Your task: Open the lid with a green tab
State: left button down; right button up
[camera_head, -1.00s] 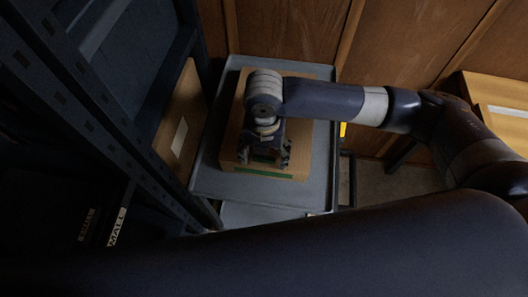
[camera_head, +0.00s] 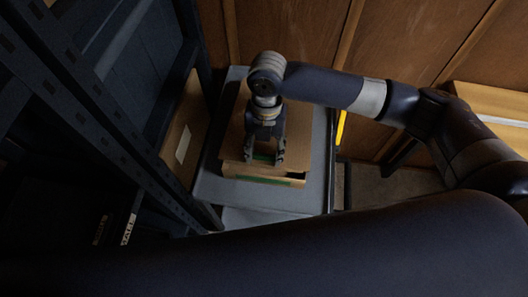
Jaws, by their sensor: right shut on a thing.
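A brown cardboard box (camera_head: 232,171) sits on a grey cart tray. Its lid (camera_head: 300,157) is tilted up a little at the near edge, with a narrow dark gap between lid and box at the right front. A green tab (camera_head: 263,158) shows on the lid between my right gripper's fingers. A green strip (camera_head: 270,181) runs along the box's near side. My right gripper (camera_head: 265,159) points down at the lid's near edge, shut on the green tab. The wrist and arm hide the lid's middle and part of its far side. My left gripper is not in view.
The grey tray (camera_head: 318,140) has bare room around the box. Dark metal shelving (camera_head: 110,110) with a cardboard box (camera_head: 177,157) stands close on the left. A wooden wall (camera_head: 300,35) is behind, and another box (camera_head: 490,105) stands at the right.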

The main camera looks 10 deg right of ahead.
jog(key=w+d+r+p, duration=0.2)
jog(key=w+r+p, duration=0.5)
jog(key=r, duration=0.6)
jog(key=shift+d+g, duration=0.15)
jog(key=shift+g, duration=0.25)
